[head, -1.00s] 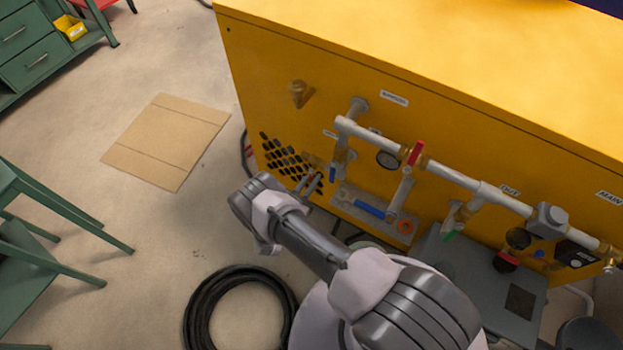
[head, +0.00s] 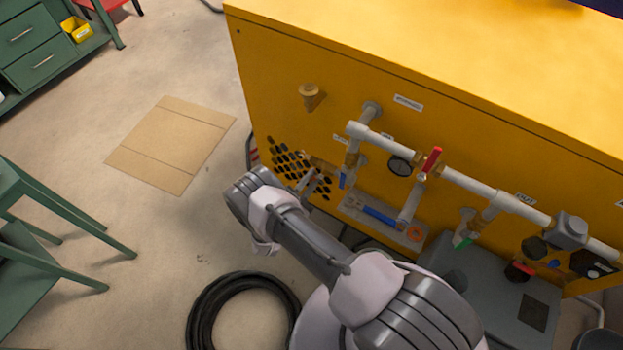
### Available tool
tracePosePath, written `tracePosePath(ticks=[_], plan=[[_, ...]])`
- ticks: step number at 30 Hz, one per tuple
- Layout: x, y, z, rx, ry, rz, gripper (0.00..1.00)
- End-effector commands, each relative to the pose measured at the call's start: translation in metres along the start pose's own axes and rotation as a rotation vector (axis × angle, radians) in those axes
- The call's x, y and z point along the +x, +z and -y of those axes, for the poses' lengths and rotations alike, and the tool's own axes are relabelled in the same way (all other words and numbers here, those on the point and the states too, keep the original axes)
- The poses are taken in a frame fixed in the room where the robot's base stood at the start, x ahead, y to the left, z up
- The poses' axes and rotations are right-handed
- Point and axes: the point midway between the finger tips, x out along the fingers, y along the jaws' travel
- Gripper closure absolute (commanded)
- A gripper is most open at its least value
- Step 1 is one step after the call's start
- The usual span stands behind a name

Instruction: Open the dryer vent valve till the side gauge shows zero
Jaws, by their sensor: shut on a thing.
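My gripper (head: 312,182) is at the lower left of the yellow cabinet's side, by the perforated grille. Its fingers are shut on a small part at the brass vent valve (head: 321,164), which looks like the valve's handle; the fingers and the small size hide how far it is turned. A short blue lever (head: 342,180) hangs just right of the fingers, apart from them. A round dark-rimmed gauge (head: 400,166) sits under the grey pipe; its needle is too small to read.
A red lever (head: 432,160) stands on the grey pipe (head: 470,184). A blue-handled tool (head: 380,214) lies on a grey ledge below. A green lever (head: 463,240) is farther right. A black hose coil (head: 205,312) and cardboard (head: 170,145) lie on the floor; a green stool (head: 60,215) stands left.

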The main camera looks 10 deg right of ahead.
Motion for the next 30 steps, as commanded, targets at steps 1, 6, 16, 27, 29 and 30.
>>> tracePosePath(ticks=[1,6,16,27,29,30], plan=[[-0.0004,0.0001,-0.0005,0.020,0.001,-0.002,1.00],[-0.0004,0.0014,-0.0020,0.083,0.001,-0.002,1.00],[-0.0004,0.0024,-0.0033,0.124,0.001,-0.002,1.00],[-0.0003,0.0024,-0.0033,0.124,0.001,-0.002,0.69],[-0.0003,0.0025,-0.0034,0.124,0.001,-0.002,0.63],[-0.0002,0.0026,-0.0034,0.124,0.001,-0.001,0.63]])
